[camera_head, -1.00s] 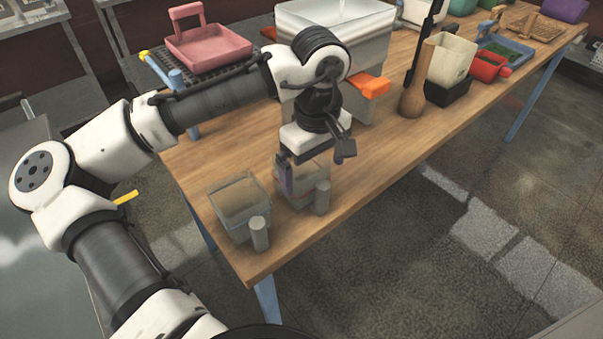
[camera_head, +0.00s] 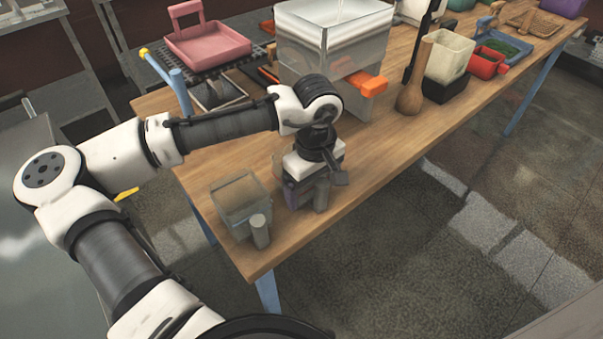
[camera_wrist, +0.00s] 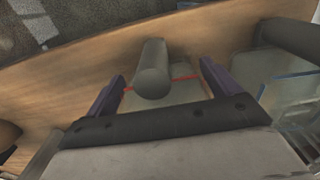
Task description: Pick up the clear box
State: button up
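Two small clear boxes, each with a grey cylinder at its front, stand side by side near the table's front left corner. The right clear box (camera_wrist: 185,94) has a red line along its edge, and its grey cylinder (camera_head: 322,194) shows in the head view. My gripper (camera_wrist: 160,85) is low over this box. Its purple fingers are spread apart, one on each side of the box; I cannot tell if they touch it. My wrist hides most of this box in the head view. The left clear box (camera_head: 239,208) stands upright beside the gripper, open and empty-looking.
The wooden table (camera_head: 370,150) has bare room right of the gripper. Behind stand a large clear container (camera_head: 330,45) with an orange part (camera_head: 368,84), a brown pestle-like object (camera_head: 411,98), a cream bin (camera_head: 449,57) and a pink tray (camera_head: 208,46).

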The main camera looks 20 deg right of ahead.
jog(key=c, duration=0.7)
notch_tip(320, 180, up, 20)
jog(key=shift+b, duration=1.15)
